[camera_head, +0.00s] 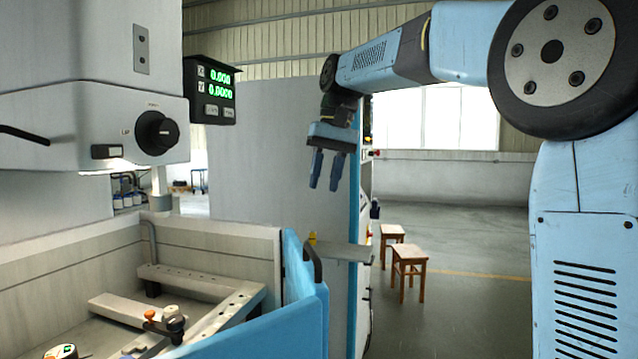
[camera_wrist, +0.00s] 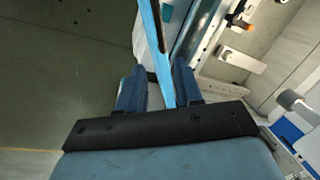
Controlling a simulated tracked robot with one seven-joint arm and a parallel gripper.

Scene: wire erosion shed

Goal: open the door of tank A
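The tank (camera_head: 215,238) is a pale, open-topped basin at the lower left of the head view. A blue door panel (camera_head: 265,325) stands at its near right side, with a dark curved handle (camera_head: 313,262) at its upper corner. I see no letter on it. My gripper (camera_head: 324,188) points down, above the handle and apart from it in the head view. Its two blue fingers are spread with nothing between them. In the wrist view, my gripper (camera_wrist: 158,88) shows a gap between the fingers, and a blue edge (camera_wrist: 153,40) runs below them.
A metal fixture (camera_head: 195,283) with an orange-knobbed clamp (camera_head: 151,315) lies inside the tank. A machine head (camera_head: 90,125) and green-digit display (camera_head: 213,90) are above. A blue-edged grey panel (camera_head: 265,150) stands behind my gripper. Two wooden stools (camera_head: 408,256) stand on otherwise clear floor.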

